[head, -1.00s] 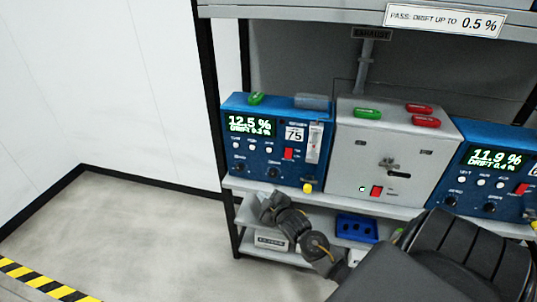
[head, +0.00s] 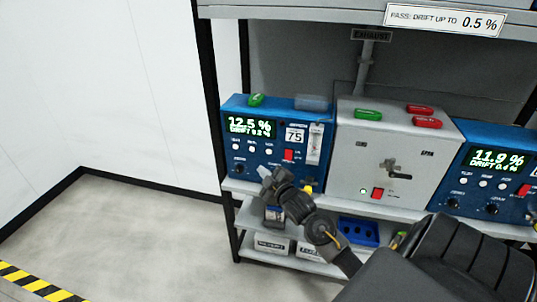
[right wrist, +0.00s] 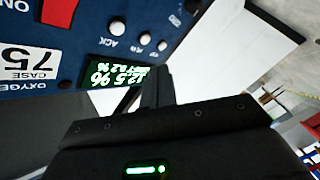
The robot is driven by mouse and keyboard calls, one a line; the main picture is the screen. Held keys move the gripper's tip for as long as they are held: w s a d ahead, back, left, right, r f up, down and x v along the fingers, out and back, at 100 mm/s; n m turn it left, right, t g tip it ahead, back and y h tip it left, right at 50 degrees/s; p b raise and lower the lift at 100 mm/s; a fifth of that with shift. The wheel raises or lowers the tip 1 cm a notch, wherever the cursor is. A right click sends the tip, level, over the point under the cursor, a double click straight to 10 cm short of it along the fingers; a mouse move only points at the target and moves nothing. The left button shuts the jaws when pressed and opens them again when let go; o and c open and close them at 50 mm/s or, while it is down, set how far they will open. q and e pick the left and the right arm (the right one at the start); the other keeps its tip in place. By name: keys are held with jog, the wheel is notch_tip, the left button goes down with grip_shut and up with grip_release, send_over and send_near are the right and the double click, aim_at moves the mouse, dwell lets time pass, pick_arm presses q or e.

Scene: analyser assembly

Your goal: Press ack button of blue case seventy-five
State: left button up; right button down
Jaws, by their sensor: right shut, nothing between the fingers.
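Blue case seventy-five (head: 310,172) stands at the left end of the shelf, with a green display (head: 250,127) reading 12.5 %. Three white round buttons sit in a row below the display. The ack button (head: 269,151) is the rightmost of these; in the right wrist view the ACK button (right wrist: 116,27) shows upside down beside its label. My right gripper (head: 265,173) is shut and empty, in front of the lower face of the case, below the buttons, hiding part of that face. In the right wrist view its fingers (right wrist: 157,86) appear near the display, apart from the ack button. My left gripper is not in view.
A grey box (head: 345,165) with a lever and red switch stands just right of the case; another blue case (head: 485,185) is beyond it. A yellow knob (head: 308,187) is at the case's lower right. A blue tray (head: 357,231) sits on the shelf below. Left floor is clear.

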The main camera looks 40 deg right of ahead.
aim_at(269, 152)
jog(key=shift+w+d+b, duration=0.2)
jog(key=shift+w+d, duration=0.45)
jog(key=shift+d, duration=0.3)
jog(key=shift+w+d+b, duration=0.25)
jog(key=shift+w+d, duration=0.4)
jog(key=shift+d, duration=0.35)
jog(key=shift+w+d+b, duration=0.2)
jog(key=shift+w+d, duration=0.45)
jog(key=shift+d, duration=0.3)
jog(key=shift+w+d, duration=0.1)
jog(key=shift+w+d, duration=0.15)
jog(key=shift+d, duration=0.05)
jog(key=shift+w+d, duration=0.25)
jog(key=shift+d, duration=0.1)
dwell(0.6)
dwell(0.3)
jog(key=shift+s+a+p, duration=0.5)
jog(key=shift+a+p, duration=0.1)
jog(key=shift+a, duration=0.1)
